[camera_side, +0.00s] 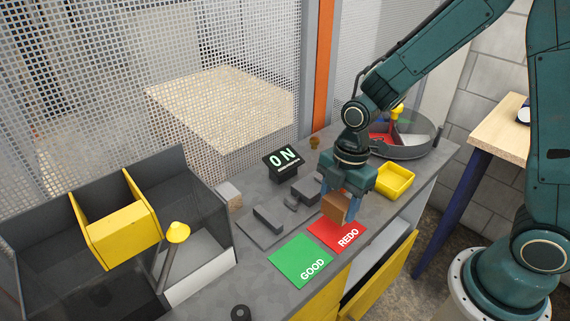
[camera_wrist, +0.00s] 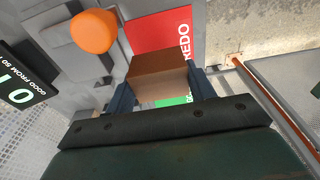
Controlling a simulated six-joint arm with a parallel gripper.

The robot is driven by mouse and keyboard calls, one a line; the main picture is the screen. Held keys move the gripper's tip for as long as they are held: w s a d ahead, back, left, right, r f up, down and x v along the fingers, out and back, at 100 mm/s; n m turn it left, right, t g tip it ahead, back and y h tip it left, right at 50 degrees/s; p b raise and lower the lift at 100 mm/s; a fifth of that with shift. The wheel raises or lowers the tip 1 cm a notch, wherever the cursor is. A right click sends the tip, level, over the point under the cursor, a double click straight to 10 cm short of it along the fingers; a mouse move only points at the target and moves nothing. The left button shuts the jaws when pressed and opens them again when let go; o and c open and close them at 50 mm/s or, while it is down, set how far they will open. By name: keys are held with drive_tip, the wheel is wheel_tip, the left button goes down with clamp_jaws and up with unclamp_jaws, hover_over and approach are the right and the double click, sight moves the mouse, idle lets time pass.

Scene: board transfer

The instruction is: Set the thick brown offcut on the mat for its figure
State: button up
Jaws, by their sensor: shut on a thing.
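The thick brown offcut (camera_side: 335,208) is a wooden block held between the fingers of my gripper (camera_side: 342,203), which is shut on it. In the wrist view the offcut (camera_wrist: 158,76) sits between both fingers. It is over or close to the red REDO mat (camera_side: 329,231); I cannot tell whether it touches. The green GOOD mat (camera_side: 301,262) lies beside the red one, toward the front left, and is bare. In the wrist view the offcut hides part of the red mat (camera_wrist: 158,32) and most of the green mat.
Grey blocks (camera_side: 268,219) of a fixture stand behind the mats. A yellow tray (camera_side: 396,181) and a round divided bin (camera_side: 408,143) are to the right. A dark walled box with a yellow divider (camera_side: 124,236) is at left. An orange round thing (camera_wrist: 93,31) shows in the wrist view.

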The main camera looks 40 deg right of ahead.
sight(337, 214)
drive_tip(key=shift+f, duration=1.9)
drive_tip(key=o, duration=1.1)
drive_tip(key=shift+f, duration=0.1)
drive_tip(key=r, duration=0.4)
drive_tip(key=d+r, duration=0.1)
drive_tip(key=r, duration=0.7)
drive_tip(key=shift+d, duration=0.2)
drive_tip(key=shift+r, duration=0.1)
